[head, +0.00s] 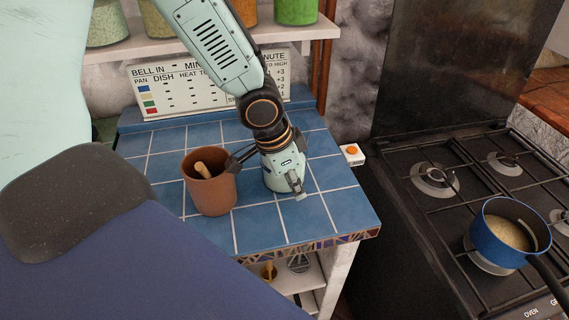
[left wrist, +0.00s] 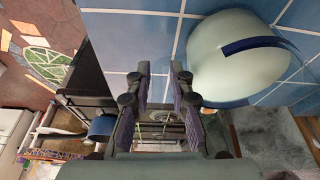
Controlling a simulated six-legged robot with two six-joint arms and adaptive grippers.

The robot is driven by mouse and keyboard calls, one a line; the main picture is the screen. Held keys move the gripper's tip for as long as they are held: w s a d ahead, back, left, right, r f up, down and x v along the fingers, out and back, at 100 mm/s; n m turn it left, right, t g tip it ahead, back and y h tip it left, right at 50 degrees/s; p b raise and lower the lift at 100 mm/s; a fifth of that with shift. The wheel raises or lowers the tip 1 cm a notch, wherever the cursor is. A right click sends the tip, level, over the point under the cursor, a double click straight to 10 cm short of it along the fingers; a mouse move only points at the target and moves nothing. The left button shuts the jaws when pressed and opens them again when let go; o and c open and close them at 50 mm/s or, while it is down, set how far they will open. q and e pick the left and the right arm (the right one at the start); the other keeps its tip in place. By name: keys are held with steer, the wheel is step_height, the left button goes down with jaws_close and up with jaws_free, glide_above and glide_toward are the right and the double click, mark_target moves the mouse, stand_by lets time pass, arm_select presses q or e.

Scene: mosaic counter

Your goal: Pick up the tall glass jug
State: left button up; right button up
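A large rounded pale vessel (left wrist: 222,72) with a clear, bluish edge and a dark blue band stands on the blue tiles in the left wrist view. It appears to be the jug, seen from above. In the head view it is largely hidden behind my left gripper (head: 297,187); I cannot clearly separate its pale side from the pale gripper body. My left gripper points down just above the counter. In the left wrist view the fingers (left wrist: 160,76) are apart, with nothing between them, and the vessel is beside them. My right gripper is not in view.
A terracotta crock (head: 210,190) with a wooden utensil stands close left of the gripper. Behind are a printed board (head: 180,95) and a shelf of jars (head: 295,10). Right are a white box with an orange button (head: 351,154) and a stove with a blue saucepan (head: 496,240). Front tiles are clear.

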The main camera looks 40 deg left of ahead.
arm_select(q)
steer(key=shift+s+d+r, duration=0.2)
steer(key=shift+d, duration=0.15)
steer(key=shift+s+r, duration=0.1)
steer(key=shift+c, duration=0.8)
steer(key=shift+a+f, duration=0.2)
steer(key=shift+a, duration=0.15)
jaws_close()
steer(key=shift+d, duration=0.1)
steer(key=shift+d, duration=0.15)
steer(key=shift+r, duration=0.1)
